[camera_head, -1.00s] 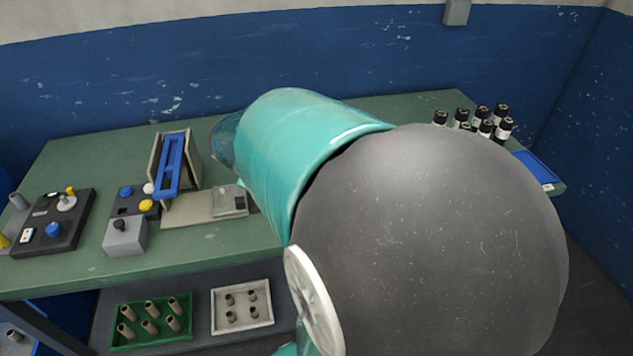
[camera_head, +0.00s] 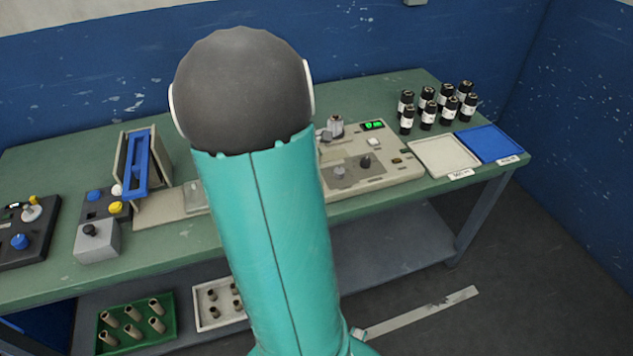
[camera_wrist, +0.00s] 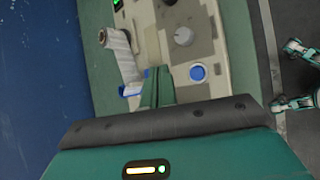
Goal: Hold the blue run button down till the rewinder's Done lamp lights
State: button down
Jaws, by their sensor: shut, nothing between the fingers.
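The beige rewinder (camera_head: 378,172) stands right of my arm on the green bench, partly hidden by the arm in the head view. The wrist view shows its beige panel (camera_wrist: 218,52) up close. A round blue button (camera_wrist: 198,72) sits on that panel, uncovered. My gripper (camera_wrist: 159,70) is shut and empty, its fingertips over the panel to the left of the button, apart from it in the picture. Height above the panel is hard to judge. A green display (camera_head: 373,125) glows on the rewinder. I cannot make out a lit Done lamp.
A white film roll (camera_wrist: 121,56) and a grey knob (camera_wrist: 183,36) are near my fingers. Black-capped bottles (camera_head: 427,106), a white tray (camera_head: 443,157) and a blue tray (camera_head: 490,144) are at right. Another control box with a blue button (camera_head: 19,241) is far left.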

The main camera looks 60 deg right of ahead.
jog(key=shift+f, duration=4.15)
jog(key=shift+f, duration=0.1)
jog(key=shift+f, duration=0.3)
